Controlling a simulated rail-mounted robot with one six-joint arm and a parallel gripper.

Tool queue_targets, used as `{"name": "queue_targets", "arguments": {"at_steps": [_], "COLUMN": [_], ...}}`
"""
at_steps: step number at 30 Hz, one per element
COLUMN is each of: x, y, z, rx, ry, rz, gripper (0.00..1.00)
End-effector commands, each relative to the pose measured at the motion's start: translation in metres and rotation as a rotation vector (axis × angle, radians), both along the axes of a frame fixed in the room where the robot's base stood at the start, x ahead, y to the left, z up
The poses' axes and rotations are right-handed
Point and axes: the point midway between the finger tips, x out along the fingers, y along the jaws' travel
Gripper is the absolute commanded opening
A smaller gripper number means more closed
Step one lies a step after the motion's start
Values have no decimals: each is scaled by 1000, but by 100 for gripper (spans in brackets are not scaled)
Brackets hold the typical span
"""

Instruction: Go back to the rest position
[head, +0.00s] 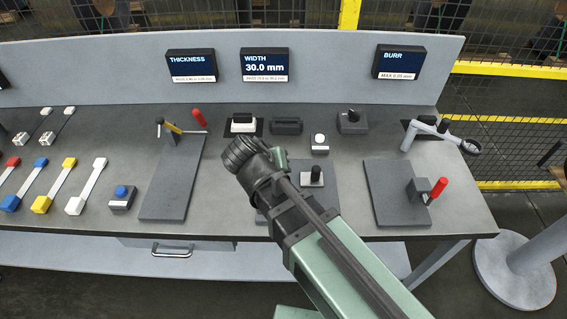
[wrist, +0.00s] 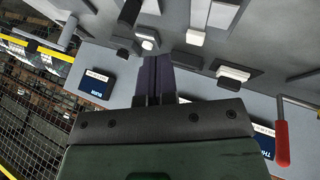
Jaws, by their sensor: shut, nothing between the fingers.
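My gripper (wrist: 154,60) shows in the wrist view with its two dark fingers side by side, shut and empty. The bench and its screens appear upside down beyond it. In the head view my arm reaches in from the lower right over the middle of the bench (head: 335,138). Its dark wrist end hangs above the middle fixture plate (head: 323,205) and hides part of it. The fingers cannot be made out in the head view.
Screens for thickness (head: 191,65), width (head: 265,65), reading 30.0 mm, and burr (head: 398,62) stand along the back. Coloured-ended strips (head: 55,185) lie at left.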

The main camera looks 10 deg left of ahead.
Motion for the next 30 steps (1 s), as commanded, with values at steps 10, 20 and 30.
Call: {"name": "queue_targets", "arguments": {"at_steps": [10,20,30], "x": [0,-25,-13], "y": [0,-35,-213], "z": [-1,-24,-36], "rx": [0,7,337], "ry": [0,321,547], "rz": [0,163,-87], "gripper": [0,0,0]}}
